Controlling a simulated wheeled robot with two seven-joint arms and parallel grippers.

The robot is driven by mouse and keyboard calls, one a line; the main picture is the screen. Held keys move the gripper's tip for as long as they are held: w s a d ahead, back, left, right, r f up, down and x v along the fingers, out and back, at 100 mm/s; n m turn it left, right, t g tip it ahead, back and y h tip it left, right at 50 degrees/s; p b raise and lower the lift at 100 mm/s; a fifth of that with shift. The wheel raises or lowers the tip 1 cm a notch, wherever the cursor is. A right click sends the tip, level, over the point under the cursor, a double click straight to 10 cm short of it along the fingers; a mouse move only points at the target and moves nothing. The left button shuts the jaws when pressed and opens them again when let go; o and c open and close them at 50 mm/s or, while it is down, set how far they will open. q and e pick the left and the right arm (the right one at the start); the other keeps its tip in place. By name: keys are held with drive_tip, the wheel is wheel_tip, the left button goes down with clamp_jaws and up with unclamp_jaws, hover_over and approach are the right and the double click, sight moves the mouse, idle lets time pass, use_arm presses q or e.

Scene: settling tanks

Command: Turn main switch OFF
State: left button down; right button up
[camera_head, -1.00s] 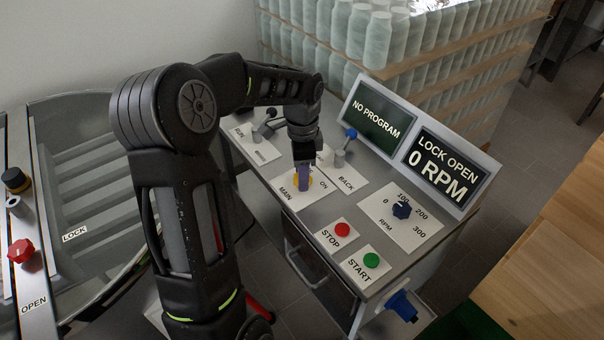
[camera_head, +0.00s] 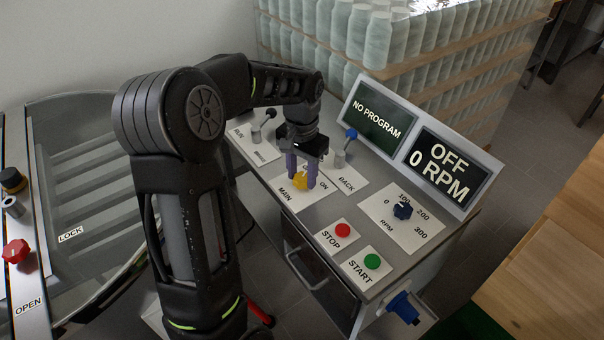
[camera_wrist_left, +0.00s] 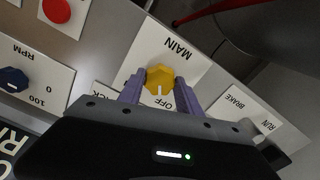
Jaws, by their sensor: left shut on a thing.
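The main switch is a yellow knob (camera_head: 300,182) on a white plate marked MAIN (camera_head: 287,195). In the left wrist view the knob (camera_wrist_left: 159,74) has its white mark pointing at the OFF label. My left gripper (camera_head: 302,176) comes down from above with its two purple fingers on either side of the knob. It is shut on the knob; the left wrist view shows the fingers (camera_wrist_left: 160,82) flanking it. The right display (camera_head: 440,170) reads OFF, 0 RPM. My right gripper is not in view.
Beside the switch stand a blue-tipped BACK lever (camera_head: 350,135) and a black-tipped RUN/BRAKE lever (camera_head: 270,113). Closer to the front are the red STOP button (camera_head: 342,230), green START button (camera_head: 372,261) and blue RPM knob (camera_head: 402,210). Stacked jars (camera_head: 385,40) stand behind the panel.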

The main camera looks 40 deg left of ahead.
sight(302, 178)
use_arm(q)
drive_tip(key=shift+n, duration=0.4)
drive_tip(key=c, duration=0.8)
unclamp_jaws()
wheel_tip(302, 178, up, 8)
drive_tip(key=shift+f, duration=0.1)
idle(0.4)
